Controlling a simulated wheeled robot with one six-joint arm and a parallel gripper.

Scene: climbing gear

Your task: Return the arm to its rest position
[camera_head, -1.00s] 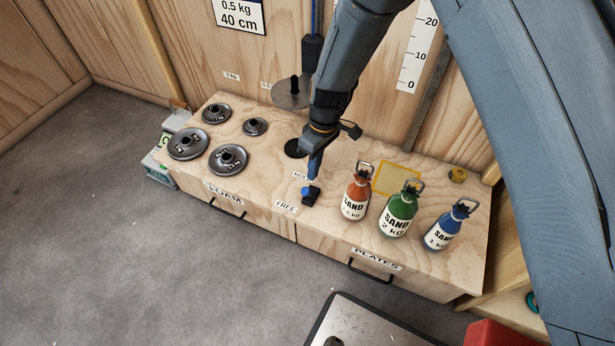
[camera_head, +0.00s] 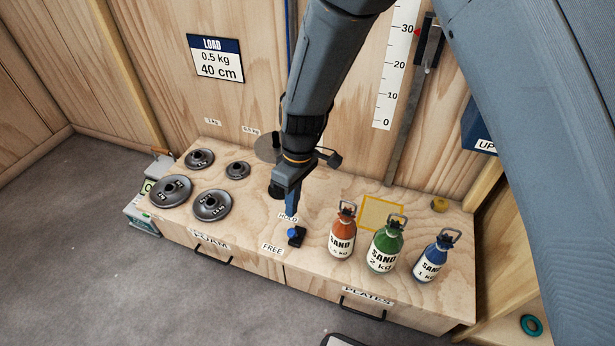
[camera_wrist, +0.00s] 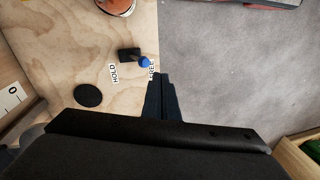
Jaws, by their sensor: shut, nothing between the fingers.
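My gripper (camera_head: 291,213) hangs from my arm over the middle of the wooden bench (camera_head: 330,290). Its fingers are shut together with nothing between them. The tips point down, just above a small black switch with a blue knob (camera_head: 294,235) between the HOLD and FREE labels. Whether the tips touch the switch is hard to tell, but they look apart. In the wrist view the closed fingers (camera_wrist: 160,82) show beside the blue knob (camera_wrist: 145,62).
Orange (camera_head: 342,235), green (camera_head: 385,247) and blue (camera_head: 432,260) sand bottles stand to the right of my gripper. Several dark weight plates (camera_head: 211,205) lie at the left. A grey disc (camera_head: 268,147) and a scale (camera_head: 396,75) are behind my arm. Floor is clear in front-left.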

